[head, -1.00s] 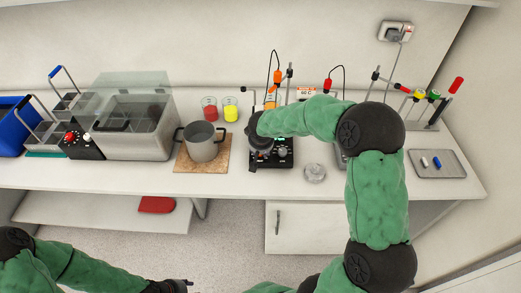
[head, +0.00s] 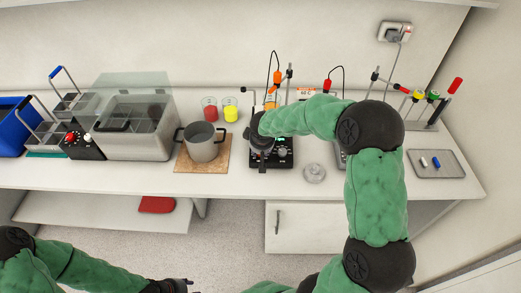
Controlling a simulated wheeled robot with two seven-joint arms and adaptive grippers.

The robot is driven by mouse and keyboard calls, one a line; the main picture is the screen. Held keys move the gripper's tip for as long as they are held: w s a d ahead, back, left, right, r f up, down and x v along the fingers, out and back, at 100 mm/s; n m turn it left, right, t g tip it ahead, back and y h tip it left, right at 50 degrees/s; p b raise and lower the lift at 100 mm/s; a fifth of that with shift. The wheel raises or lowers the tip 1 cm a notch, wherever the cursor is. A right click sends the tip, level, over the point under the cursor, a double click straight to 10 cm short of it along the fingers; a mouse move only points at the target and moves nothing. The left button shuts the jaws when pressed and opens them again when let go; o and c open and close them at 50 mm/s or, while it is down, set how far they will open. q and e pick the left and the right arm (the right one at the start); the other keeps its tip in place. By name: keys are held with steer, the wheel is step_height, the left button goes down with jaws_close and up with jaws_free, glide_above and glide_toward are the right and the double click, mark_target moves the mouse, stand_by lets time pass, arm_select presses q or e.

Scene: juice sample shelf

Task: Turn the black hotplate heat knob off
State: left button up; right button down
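The black hotplate (head: 286,161) stands on the bench, right of the pot, with a small lit green display and knobs on its front. My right gripper (head: 256,163) is at the front left of the hotplate, pointing down over its left knob area. The gripper and wrist hide the left knob, and I cannot tell whether the fingers touch it or how far they are apart. A beaker of orange liquid (head: 270,101) shows behind my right wrist. My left gripper (head: 186,285) is low at the bottom edge, far from the bench, and its fingers are too small to judge.
A grey pot (head: 202,142) on a cork mat (head: 184,164) stands close left of the hotplate. A glass dish (head: 315,172) lies to the right. Red (head: 209,112) and yellow (head: 230,112) beakers stand behind the pot. A metal tray (head: 452,169) lies far right.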

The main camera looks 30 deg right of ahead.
steer(key=c, duration=0.9)
jaws_free()
steer(key=shift+s+a+f, duration=0.1)
steer(key=shift+s+f, duration=0.2)
steer(key=shift+f, duration=0.05)
steer(key=shift+w+r, duration=0.1)
steer(key=shift+r, duration=0.05)
steer(key=shift+r, duration=0.6)
steer(key=v, duration=1.1)
steer(key=shift+f, duration=0.15)
